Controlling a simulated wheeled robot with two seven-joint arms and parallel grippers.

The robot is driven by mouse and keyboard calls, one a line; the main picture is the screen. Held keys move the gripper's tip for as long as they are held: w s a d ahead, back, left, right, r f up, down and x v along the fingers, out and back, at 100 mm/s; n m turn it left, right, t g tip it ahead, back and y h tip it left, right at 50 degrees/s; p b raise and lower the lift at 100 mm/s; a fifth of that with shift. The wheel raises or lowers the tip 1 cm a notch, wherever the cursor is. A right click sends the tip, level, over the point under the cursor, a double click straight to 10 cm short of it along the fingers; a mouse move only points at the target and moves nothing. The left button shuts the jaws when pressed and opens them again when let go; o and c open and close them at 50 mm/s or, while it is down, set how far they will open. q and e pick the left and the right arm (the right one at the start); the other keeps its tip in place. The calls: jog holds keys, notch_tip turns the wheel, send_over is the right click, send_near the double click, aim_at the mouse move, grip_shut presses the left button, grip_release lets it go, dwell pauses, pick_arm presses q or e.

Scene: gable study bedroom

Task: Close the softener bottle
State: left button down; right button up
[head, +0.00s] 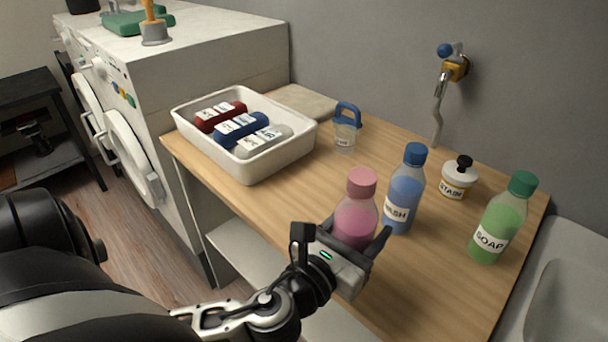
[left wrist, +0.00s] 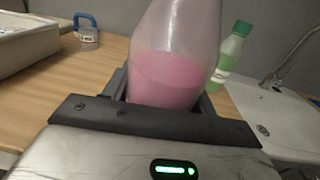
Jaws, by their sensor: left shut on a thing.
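The softener bottle (head: 355,221) is the clear one with pink liquid and a pink cap (head: 362,182). It stands upright near the front edge of the wooden counter, and its label is not visible. The cap sits on its top; I cannot tell how tightly. My left gripper (head: 354,243) is shut around the lower body of the bottle. In the left wrist view the bottle (left wrist: 172,65) rises between the fingers (left wrist: 160,95), with its top out of frame. My right gripper is not in view.
A blue WASH bottle (head: 404,190) stands close on the right. A STAIN jar (head: 459,178) and green SOAP bottle (head: 499,222) are farther right, by the sink (head: 568,300). A white tray (head: 243,167) and blue-handled container (head: 345,130) are behind left. A tap (head: 448,72) is on the wall.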

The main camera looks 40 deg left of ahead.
pick_arm(q)
jog(key=shift+d, duration=0.1)
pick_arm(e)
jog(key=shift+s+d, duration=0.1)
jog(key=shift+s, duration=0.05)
pick_arm(q)
jog(key=shift+w+a+r, duration=0.1)
jog(key=shift+a, duration=0.1)
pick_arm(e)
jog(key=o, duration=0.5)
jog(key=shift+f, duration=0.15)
pick_arm(q)
jog(key=w+a+r+n+y+b, duration=0.1)
jog(key=w+a+r+b, duration=0.3)
jog(key=a+r, duration=0.5)
jog(key=shift+w+a+r, duration=0.15)
jog(key=shift+r, duration=0.1)
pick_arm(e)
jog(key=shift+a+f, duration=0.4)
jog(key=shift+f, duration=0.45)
